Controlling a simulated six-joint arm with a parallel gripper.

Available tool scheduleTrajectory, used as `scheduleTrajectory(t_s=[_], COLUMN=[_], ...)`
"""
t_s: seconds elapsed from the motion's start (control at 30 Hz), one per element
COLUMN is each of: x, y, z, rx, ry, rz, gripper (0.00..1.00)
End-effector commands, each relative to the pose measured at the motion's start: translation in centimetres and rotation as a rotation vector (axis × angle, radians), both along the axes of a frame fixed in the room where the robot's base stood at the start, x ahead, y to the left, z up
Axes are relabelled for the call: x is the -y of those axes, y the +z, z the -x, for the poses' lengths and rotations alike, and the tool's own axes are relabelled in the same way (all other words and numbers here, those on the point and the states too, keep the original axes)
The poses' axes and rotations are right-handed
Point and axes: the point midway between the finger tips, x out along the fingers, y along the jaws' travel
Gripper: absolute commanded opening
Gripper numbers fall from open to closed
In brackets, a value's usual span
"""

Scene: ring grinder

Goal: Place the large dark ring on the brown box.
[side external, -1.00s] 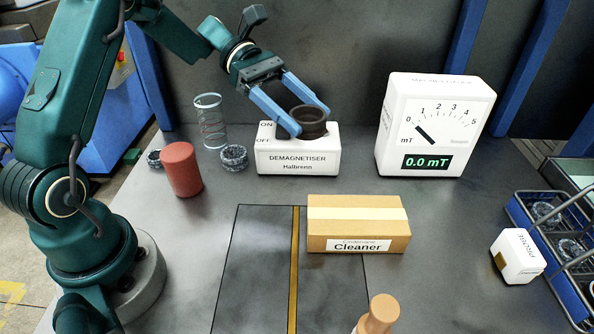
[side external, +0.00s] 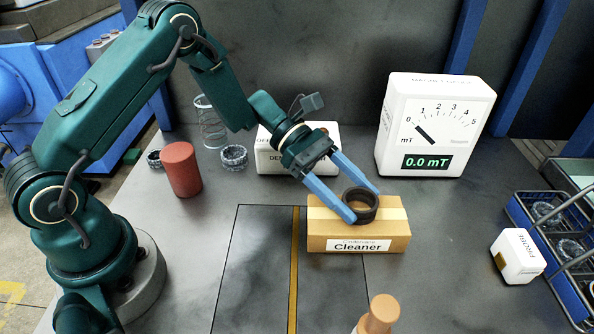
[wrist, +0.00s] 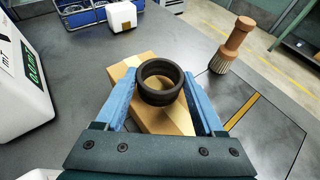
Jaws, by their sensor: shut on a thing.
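The large dark ring (side external: 360,205) is between the blue fingers of my gripper (side external: 362,206), over the top of the brown box (side external: 358,242) labelled Cleaner. My gripper is shut on the ring, one finger on each side. In the wrist view the ring (wrist: 160,82) sits between the fingertips with its opening facing up, and the box (wrist: 150,112) shows below and around it. I cannot tell whether the ring's underside touches the box top.
The white demagnetiser (side external: 268,158) stands behind my gripper. The white meter (side external: 434,125) reads 0.0 mT at the back right. A red cylinder (side external: 181,169), a probe box (side external: 518,256), a wire basket (side external: 560,250) and a wooden-handled brush (side external: 378,314) stand around. Bare table lies left of the box.

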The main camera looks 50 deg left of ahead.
Motion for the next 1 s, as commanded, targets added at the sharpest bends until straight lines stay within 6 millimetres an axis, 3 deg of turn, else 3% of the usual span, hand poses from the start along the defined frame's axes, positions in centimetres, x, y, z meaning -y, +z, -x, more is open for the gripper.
scheduleTrajectory(t_s=[0.4, 0.43, 0.5, 0.83, 1.0], x=[0.0, 0.0, 0.0, 0.0, -2.2], y=[-0.6, -0.6, -0.6, -0.2, 0.7], z=[0.0, 0.0, 0.0, 0.0, 0.0], rx=[0.002, 0.001, 0.002, 0.004, 0.005], ry=[-0.001, 0.000, -0.001, -0.001, 0.007], rz=[0.001, 0.000, 0.000, 0.000, -0.001], gripper=[0.03, 0.74, 1.00, 1.00, 1.00])
